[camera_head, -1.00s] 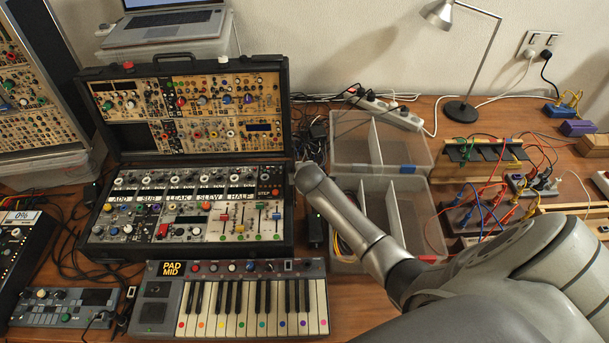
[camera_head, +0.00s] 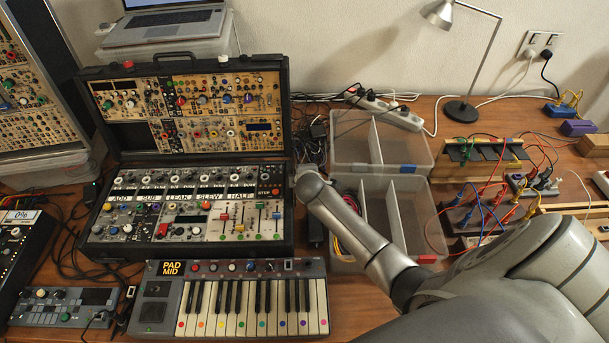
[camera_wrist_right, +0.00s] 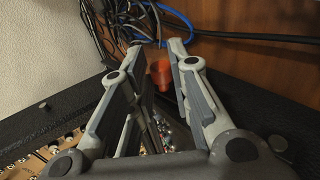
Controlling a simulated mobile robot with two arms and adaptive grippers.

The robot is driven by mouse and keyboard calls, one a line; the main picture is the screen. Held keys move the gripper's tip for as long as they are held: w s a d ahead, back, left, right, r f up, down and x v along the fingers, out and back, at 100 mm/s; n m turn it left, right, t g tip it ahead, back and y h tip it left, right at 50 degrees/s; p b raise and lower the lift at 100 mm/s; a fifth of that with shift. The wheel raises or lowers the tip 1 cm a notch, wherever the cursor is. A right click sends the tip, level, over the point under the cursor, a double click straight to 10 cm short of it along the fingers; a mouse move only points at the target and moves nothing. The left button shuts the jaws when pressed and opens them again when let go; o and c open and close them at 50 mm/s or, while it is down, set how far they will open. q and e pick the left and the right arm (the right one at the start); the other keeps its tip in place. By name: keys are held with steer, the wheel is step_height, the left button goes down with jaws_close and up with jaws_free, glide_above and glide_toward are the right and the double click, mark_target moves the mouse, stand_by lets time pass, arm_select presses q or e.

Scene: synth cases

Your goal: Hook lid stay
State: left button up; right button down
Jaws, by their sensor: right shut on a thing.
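The black synth case (camera_head: 289,125) stands open, its lid (camera_head: 200,66) raised at the back and its base (camera_head: 105,250) flat on the table. My right arm comes in from the right and its wrist end (camera_head: 308,184) is at the case's right side; its fingers are hidden there. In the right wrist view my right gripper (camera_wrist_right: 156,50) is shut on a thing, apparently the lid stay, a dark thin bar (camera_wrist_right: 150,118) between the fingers. An orange-red piece (camera_wrist_right: 160,74) shows between the fingertips. Whether the stay is hooked cannot be told. My left gripper is out of view.
A small keyboard (camera_head: 240,305) stands in front of the case. Clear divided boxes (camera_head: 410,215) lie right of it, under and behind my arm. Loose cables (camera_wrist_right: 150,25) lie beyond the fingertips. A lamp (camera_head: 461,110) stands at the back right.

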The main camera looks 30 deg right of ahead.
steer(key=shift+s+a+r+t+h+b, duration=0.25)
steer(key=shift+r+t+h+b, duration=0.4)
steer(key=shift+b, duration=0.65)
steer(key=shift+s+a+r+t+h+b, duration=0.2)
steer(key=shift+s+r+t+b, duration=0.25)
steer(key=shift+t+b, duration=0.7)
steer(key=shift+s+a+r+t+h+b, duration=0.2)
steer(key=shift+r+t+h+b, duration=0.35)
steer(key=shift+b, duration=0.95)
steer(key=shift+r, duration=0.1)
steer(key=c, duration=1.3)
jaws_free()
steer(key=shift+s, duration=0.1)
steer(key=shift+c, duration=0.2)
steer(key=v, duration=1.2)
